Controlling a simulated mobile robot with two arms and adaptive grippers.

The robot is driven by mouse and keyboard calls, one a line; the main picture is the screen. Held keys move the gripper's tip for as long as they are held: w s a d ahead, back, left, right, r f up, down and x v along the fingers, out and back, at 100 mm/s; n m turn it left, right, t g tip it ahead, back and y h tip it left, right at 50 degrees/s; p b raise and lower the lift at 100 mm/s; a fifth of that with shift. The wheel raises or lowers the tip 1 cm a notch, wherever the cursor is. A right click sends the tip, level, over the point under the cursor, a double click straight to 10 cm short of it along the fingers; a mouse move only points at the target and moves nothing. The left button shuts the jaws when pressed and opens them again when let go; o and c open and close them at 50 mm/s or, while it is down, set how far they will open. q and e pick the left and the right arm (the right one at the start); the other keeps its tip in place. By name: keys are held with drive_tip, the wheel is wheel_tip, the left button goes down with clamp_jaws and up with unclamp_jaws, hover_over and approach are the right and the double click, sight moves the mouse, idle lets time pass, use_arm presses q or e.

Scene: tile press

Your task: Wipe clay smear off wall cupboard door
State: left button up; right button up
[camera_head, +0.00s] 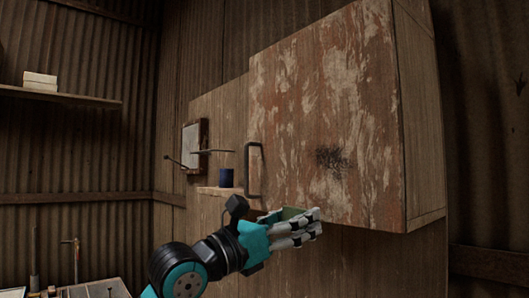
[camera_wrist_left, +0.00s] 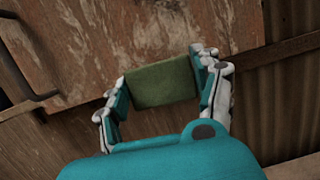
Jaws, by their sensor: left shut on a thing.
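The wall cupboard door (camera_head: 300,110) is worn reddish-brown wood with pale flaking patches and a dark handle (camera_head: 248,170) at its left edge. It looks shut. A dark clay smear (camera_head: 332,160) is on the door, right of the middle in the head view. My left gripper (camera_head: 304,228) is below the door's lower edge, lower left of the smear. It is shut on a green sponge (camera_wrist_left: 162,84), which shows between the fingers in the left wrist view; only a sliver of it shows in the head view. The smear does not show in the left wrist view. My right gripper is not in view.
A dark blue cup (camera_head: 226,178) stands on a small ledge (camera_head: 214,191) left of the handle. A framed panel (camera_head: 190,147) with a thin rod hangs behind it. A shelf (camera_head: 60,96) with pale blocks (camera_head: 40,80) is far left. The space before the door is clear.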

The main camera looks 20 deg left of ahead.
use_arm(q)
drive_tip(key=t+p, duration=0.1)
drive_tip(key=t, duration=0.1)
approach(305, 160)
wheel_tip(305, 160, up, 2)
drive_tip(key=s, duration=0.2)
drive_tip(key=w+p, duration=0.1)
drive_tip(key=w+d+p, duration=0.1)
drive_tip(key=w, duration=0.1)
drive_tip(key=w+d+p, duration=0.1)
drive_tip(key=w, duration=0.1)
drive_tip(key=shift+w+r, duration=0.1)
drive_tip(key=shift+r, duration=0.15)
drive_tip(key=shift+w+d, duration=0.15)
drive_tip(key=shift+w+d, duration=0.45)
drive_tip(key=shift+w, duration=0.2)
